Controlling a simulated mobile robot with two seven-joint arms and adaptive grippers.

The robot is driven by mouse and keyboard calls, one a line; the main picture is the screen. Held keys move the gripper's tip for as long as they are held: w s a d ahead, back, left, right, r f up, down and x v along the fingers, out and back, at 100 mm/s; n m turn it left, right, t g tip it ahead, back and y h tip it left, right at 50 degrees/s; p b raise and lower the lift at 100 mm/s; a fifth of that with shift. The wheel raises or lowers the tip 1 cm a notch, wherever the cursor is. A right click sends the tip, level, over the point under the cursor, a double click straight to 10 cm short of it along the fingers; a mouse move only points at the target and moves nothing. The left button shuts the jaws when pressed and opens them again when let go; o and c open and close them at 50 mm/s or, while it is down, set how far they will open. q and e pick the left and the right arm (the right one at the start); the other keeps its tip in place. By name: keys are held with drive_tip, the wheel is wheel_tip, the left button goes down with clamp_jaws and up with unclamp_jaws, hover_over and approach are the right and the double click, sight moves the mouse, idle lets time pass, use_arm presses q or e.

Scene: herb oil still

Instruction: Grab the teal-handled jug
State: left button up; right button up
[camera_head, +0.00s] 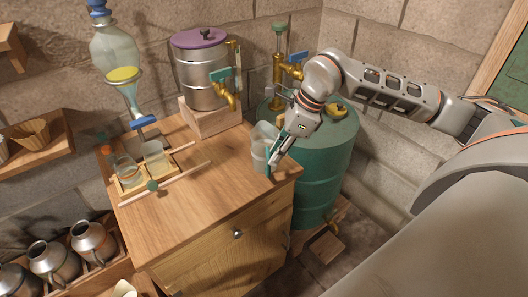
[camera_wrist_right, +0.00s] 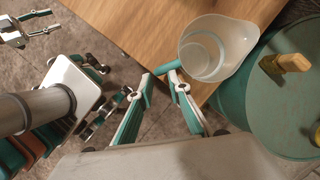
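The teal-handled jug (camera_head: 260,150) is a pale, see-through vessel standing upright at the right corner of the wooden cabinet top. In the right wrist view I look into its open mouth (camera_wrist_right: 216,48), and its teal handle (camera_wrist_right: 167,68) points toward my gripper. My right gripper (camera_head: 273,165) is right beside the jug on its handle side. In the right wrist view its fingertips (camera_wrist_right: 162,82) are apart, close to the handle, with no clear grip on it. My left gripper (camera_wrist_right: 42,23) shows small at the upper left of the wrist view, its fingers apart and empty.
A green drum (camera_head: 325,165) with brass fittings stands close to the right of the cabinet (camera_head: 205,205). A steel pot with a purple lid (camera_head: 200,68) sits on a wooden block behind. A glass funnel (camera_head: 115,55) and a rack with glasses (camera_head: 130,185) are left. The cabinet's front middle is clear.

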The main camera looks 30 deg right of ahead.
sight(269, 179)
drive_tip(key=shift+x, duration=2.8)
drive_tip(key=shift+s, duration=0.1)
clamp_jaws()
drive_tip(key=shift+r, duration=0.15)
